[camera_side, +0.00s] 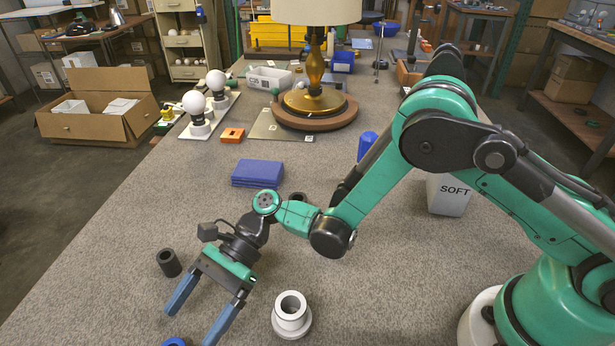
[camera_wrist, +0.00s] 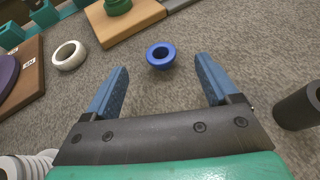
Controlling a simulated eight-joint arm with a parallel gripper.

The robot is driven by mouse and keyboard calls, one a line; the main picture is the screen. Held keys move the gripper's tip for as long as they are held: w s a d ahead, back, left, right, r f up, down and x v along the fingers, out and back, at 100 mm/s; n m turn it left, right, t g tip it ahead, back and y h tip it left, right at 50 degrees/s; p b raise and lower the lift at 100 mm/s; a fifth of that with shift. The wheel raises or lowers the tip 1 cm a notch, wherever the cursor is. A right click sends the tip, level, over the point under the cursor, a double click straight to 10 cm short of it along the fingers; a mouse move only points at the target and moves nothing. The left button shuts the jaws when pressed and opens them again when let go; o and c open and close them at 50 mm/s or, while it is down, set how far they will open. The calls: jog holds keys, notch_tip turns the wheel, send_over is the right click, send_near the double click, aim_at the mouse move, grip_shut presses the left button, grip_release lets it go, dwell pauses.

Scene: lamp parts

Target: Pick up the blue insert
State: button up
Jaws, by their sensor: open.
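The blue insert (camera_wrist: 160,56) is a small flanged ring with a round hole. In the wrist view it lies on the grey bench, ahead of my gripper (camera_wrist: 161,66), centred between the two blue fingertips and slightly beyond them. In the side view only a sliver of the insert (camera_side: 175,342) shows at the bottom edge, below my gripper (camera_side: 190,324); the rest is cut off. My gripper is open, with nothing between its fingers. It reaches down towards the bench at the lower left.
A dark hollow cylinder (camera_side: 168,263) stands left of my gripper, and a white flanged ring (camera_side: 292,315) sits to its right. In the wrist view, a white ring (camera_wrist: 69,55) and a wooden block with a green part (camera_wrist: 125,20) lie farther out. Blue pads (camera_side: 257,173) lie behind.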

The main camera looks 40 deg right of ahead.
aim_at(178, 344)
jog(key=x, duration=0.4)
jog(key=shift+a, duration=0.1)
grip_shut()
